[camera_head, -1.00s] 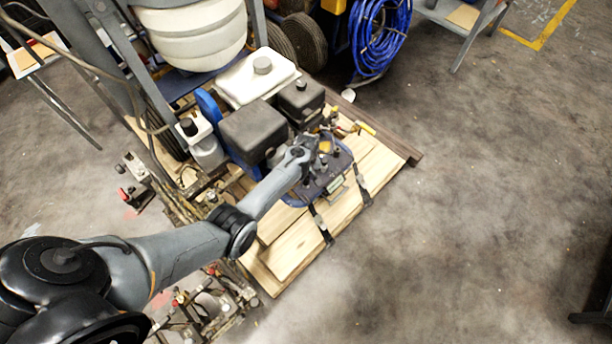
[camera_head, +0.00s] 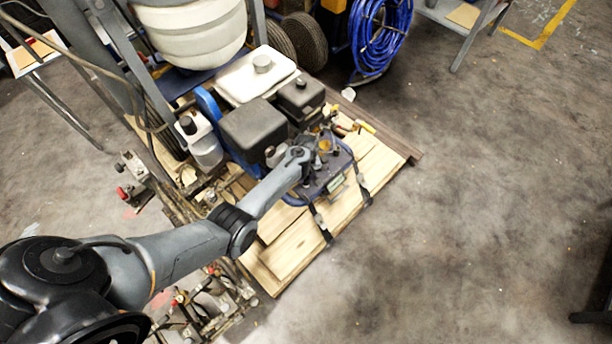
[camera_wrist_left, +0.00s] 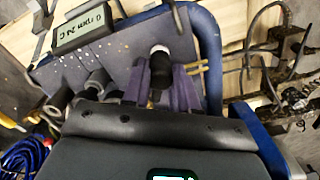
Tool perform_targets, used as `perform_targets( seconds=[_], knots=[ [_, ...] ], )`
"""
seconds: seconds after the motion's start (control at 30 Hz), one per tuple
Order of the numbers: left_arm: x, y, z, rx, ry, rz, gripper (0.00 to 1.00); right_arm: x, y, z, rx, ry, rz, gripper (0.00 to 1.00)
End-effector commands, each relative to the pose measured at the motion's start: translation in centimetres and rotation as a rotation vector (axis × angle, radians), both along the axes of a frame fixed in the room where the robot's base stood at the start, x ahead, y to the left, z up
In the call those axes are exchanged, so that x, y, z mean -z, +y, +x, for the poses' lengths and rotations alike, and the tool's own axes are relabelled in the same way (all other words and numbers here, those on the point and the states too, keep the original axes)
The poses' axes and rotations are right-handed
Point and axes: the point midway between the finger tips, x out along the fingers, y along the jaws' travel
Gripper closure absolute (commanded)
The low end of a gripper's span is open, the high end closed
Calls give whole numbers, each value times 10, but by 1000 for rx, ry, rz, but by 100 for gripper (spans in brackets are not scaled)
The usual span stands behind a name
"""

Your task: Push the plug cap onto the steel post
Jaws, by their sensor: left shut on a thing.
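My left gripper (camera_wrist_left: 160,92) has its two purple fingers closed on a small black cap (camera_wrist_left: 160,68), which I take for the plug cap. A pale rounded end (camera_wrist_left: 160,49) shows just beyond the cap; I cannot tell whether it is part of the cap or of the post. In the head view my left gripper (camera_head: 318,166) is over the blue-edged panel (camera_head: 335,178) on the wooden deck. The steel post cannot be made out for certain, and whether the cap touches it cannot be told. My right gripper is not in view.
A labelled display box (camera_wrist_left: 84,30) sits on the panel near the fingers. A blue tube frame (camera_wrist_left: 208,60) curves beside them, with yellow prongs (camera_wrist_left: 196,67) close by. The black engine housing (camera_head: 252,130) and white tank (camera_head: 257,77) stand behind.

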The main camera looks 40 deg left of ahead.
Motion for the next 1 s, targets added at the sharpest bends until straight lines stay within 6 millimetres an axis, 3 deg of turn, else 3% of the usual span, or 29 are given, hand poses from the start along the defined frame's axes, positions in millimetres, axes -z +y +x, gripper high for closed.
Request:
perform_targets(
  seconds=[0.37,0.4,0.57,0.77,0.9,1.0],
  knots=[
    [10,0,0,0,-1,-1,100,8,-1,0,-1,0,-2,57],
    [9,0,0,0,-1,0,68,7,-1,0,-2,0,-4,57],
    [9,0,0,0,-1,-1,43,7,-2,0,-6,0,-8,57],
    [9,0,0,0,0,0,42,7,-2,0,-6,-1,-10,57],
    [9,0,0,0,0,0,25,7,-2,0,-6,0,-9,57],
    [9,0,0,0,0,0,25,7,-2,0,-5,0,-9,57]
  ],
)
